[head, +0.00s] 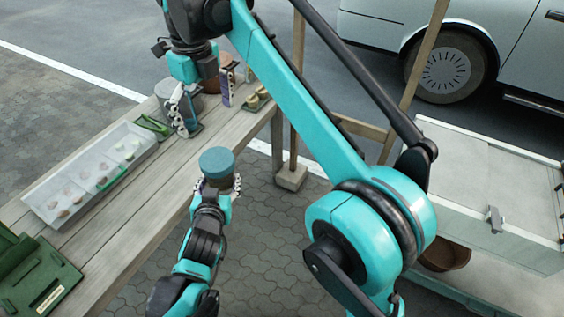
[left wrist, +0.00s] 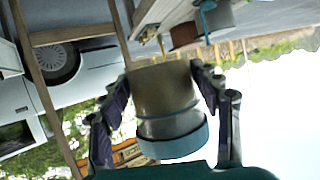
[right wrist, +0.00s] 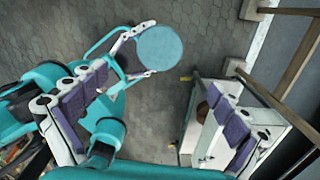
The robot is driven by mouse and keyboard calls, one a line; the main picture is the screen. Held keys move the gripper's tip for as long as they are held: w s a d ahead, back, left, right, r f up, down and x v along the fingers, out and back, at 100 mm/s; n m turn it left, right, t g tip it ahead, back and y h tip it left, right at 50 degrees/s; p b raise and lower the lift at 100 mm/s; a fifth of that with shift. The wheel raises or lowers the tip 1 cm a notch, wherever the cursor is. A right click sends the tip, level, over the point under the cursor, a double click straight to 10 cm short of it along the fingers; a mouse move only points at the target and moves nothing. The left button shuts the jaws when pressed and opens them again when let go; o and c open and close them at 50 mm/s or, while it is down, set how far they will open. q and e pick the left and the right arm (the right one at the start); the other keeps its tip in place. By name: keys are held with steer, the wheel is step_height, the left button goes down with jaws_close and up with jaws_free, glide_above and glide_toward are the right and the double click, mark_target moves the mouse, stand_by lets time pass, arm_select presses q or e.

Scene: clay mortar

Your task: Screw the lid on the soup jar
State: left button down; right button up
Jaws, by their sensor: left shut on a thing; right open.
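The soup jar (left wrist: 165,92) has a dull grey-brown body and is upright in the head view. The round teal lid (head: 217,162) sits on its top; I cannot tell how tightly. My left gripper (head: 217,187) is shut around the jar's body and holds it off the table, beside its right edge. In the left wrist view the lid (left wrist: 173,140) shows at the jar's lower end. My right gripper (head: 203,104) is open and empty over the table's far end, apart from the jar. In the right wrist view the lid (right wrist: 160,48) lies ahead of the open fingers.
The wooden table (head: 120,217) bears a white tray (head: 40,207) of food pieces, a green case (head: 35,278), a grey bucket (head: 208,101) and small items near my right gripper. A wooden post (head: 298,100) stands behind.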

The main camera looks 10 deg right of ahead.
steer(key=shift+d, duration=0.1)
steer(key=s+d+f+n+t, duration=0.2)
steer(key=s+d+f+n, duration=0.15)
steer(key=d+n, duration=0.35)
steer(key=s+d+f+n+t, duration=0.1)
steer(key=s+d+f+n, duration=0.1)
steer(key=d+f+n, duration=0.35)
steer(key=s+d+f+n+t, duration=0.4)
steer(key=s+d+f+n, duration=0.6)
steer(key=d+f+n, duration=0.2)
steer(key=f+n, duration=0.1)
steer(key=n, duration=0.1)
steer(key=shift+s+d+f+n, duration=0.15)
steer(key=shift+d+f+n, duration=0.05)
steer(key=shift+f+n, duration=0.2)
